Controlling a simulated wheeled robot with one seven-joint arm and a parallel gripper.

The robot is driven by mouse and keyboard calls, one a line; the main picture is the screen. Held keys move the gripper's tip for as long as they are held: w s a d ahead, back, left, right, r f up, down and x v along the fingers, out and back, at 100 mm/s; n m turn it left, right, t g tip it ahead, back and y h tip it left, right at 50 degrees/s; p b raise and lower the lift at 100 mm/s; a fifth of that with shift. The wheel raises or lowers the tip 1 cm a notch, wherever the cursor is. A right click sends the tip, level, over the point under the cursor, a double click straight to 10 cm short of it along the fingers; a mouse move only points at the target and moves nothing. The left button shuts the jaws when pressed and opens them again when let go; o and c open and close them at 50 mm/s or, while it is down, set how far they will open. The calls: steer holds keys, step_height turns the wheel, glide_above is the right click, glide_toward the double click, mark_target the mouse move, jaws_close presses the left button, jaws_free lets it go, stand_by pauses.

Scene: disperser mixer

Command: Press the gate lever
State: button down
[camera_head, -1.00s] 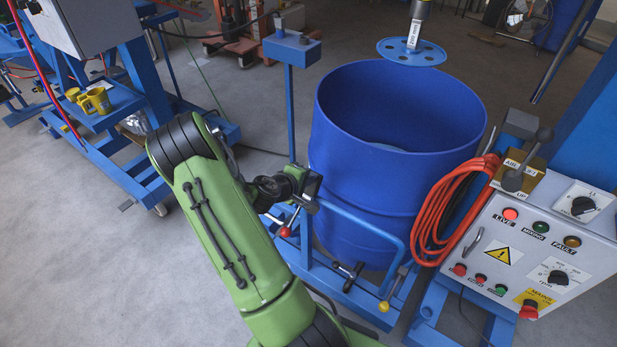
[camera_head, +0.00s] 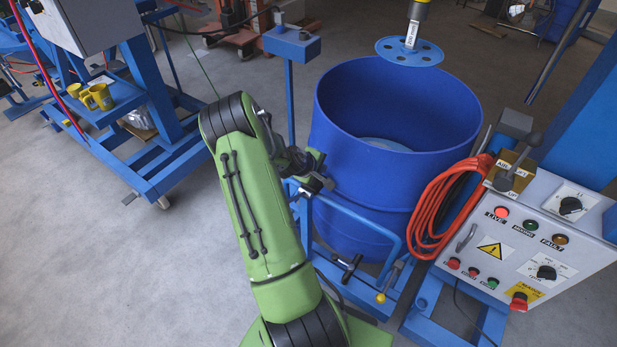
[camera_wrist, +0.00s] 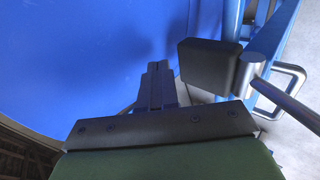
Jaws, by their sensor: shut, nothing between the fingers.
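My gripper (camera_head: 318,183) is beside the near left wall of the blue drum (camera_head: 345,215), above the blue tubular gate (camera_head: 355,222). In the wrist view its fingers (camera_wrist: 157,80) are together and empty, pointing toward the blue drum wall. Just right of them is a dark block (camera_wrist: 210,68) on a grey metal rod (camera_wrist: 285,105); a gap shows between block and fingertips. I cannot tell for certain whether this is the gate lever. A yellow-knobbed lever (camera_head: 381,297) stands at the gate's right end. The red-knobbed lever at the gate's left is hidden behind my arm.
A control box (camera_head: 520,250) with buttons and a coiled orange hose (camera_head: 432,215) stand right of the drum. A mixer disc (camera_head: 409,51) hangs above it. A blue post (camera_head: 291,95) rises behind my arm.

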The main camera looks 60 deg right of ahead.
steer(key=shift+b+x, duration=0.95)
steer(key=shift+x, duration=0.45)
steer(key=shift+f, duration=0.1)
steer(key=shift+w+r, duration=0.15)
steer(key=shift+r, duration=0.2)
step_height(320, 180, up, 13)
steer(key=p, duration=0.4)
steer(key=shift+r+p, duration=0.15)
steer(key=shift+p, duration=0.2)
